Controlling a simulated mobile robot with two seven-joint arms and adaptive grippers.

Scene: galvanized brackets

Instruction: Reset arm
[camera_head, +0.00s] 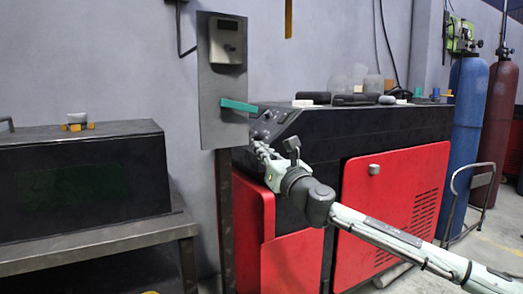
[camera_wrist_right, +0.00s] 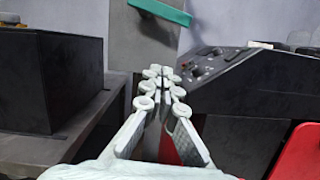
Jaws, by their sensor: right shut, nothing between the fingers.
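My right arm reaches in from the lower right in the head view. Its gripper (camera_head: 262,149) is shut and empty, in front of the grey metal panel's post and the black machine's control end. In the right wrist view the fingers of my right gripper (camera_wrist_right: 160,75) meet at their tips, with nothing between them. A teal bar (camera_head: 239,105) sticks out from the grey panel (camera_head: 209,125), just above and left of the fingertips. The teal bar also shows at the top of the right wrist view (camera_wrist_right: 162,11). My left gripper is not in view.
A black and red machine (camera_head: 400,190) stands right of the post, with several small items on top. A black box (camera_head: 80,178) sits on a metal table (camera_head: 100,245) at left. Blue (camera_head: 467,130) and dark red (camera_head: 497,125) gas cylinders stand at right.

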